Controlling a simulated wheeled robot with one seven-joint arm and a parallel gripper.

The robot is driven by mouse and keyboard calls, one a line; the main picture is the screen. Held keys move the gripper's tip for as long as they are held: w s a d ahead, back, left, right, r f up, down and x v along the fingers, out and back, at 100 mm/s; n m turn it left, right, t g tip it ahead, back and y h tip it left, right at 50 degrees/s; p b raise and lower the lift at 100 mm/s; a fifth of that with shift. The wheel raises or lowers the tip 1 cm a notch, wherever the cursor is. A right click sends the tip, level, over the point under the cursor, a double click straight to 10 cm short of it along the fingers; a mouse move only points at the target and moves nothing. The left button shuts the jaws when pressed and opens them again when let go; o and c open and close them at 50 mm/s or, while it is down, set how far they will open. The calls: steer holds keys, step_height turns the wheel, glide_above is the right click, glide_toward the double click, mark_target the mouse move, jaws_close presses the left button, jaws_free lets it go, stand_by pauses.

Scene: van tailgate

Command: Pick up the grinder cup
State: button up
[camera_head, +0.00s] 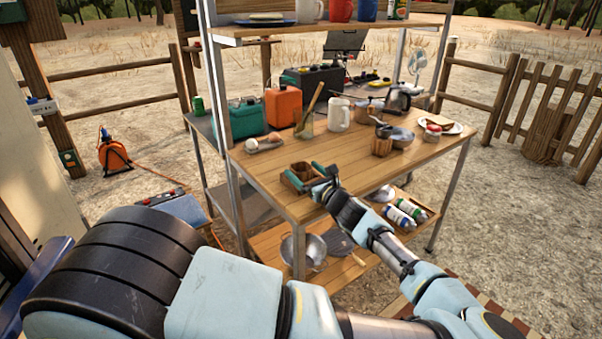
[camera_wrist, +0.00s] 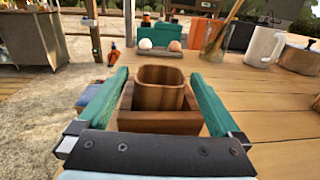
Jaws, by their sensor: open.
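A small brown wooden cup with a square rounded rim, which I take to be the grinder cup (camera_wrist: 160,92), stands upright in a low wooden box (camera_wrist: 158,123) on the table. The cup also shows in the head view (camera_head: 301,167), small and close to my gripper. My gripper (camera_wrist: 159,76) is open, with its two teal fingers either side of the cup and box. In the head view my gripper (camera_head: 304,174) is at the table's near edge. A gap shows between each finger and the cup; contact with the box cannot be told. The cup's lower part is hidden by the box.
Behind the box lie eggs in a holder (camera_wrist: 160,50). A glass jar with utensils (camera_wrist: 216,40) and a white mug (camera_wrist: 264,46) stand to the right. Another wooden container (camera_head: 381,147) and a metal bowl (camera_head: 401,138) are further right. Shelf posts rise at the left.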

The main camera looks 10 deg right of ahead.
steer(key=shift+x, duration=1)
steer(key=c, duration=1.3)
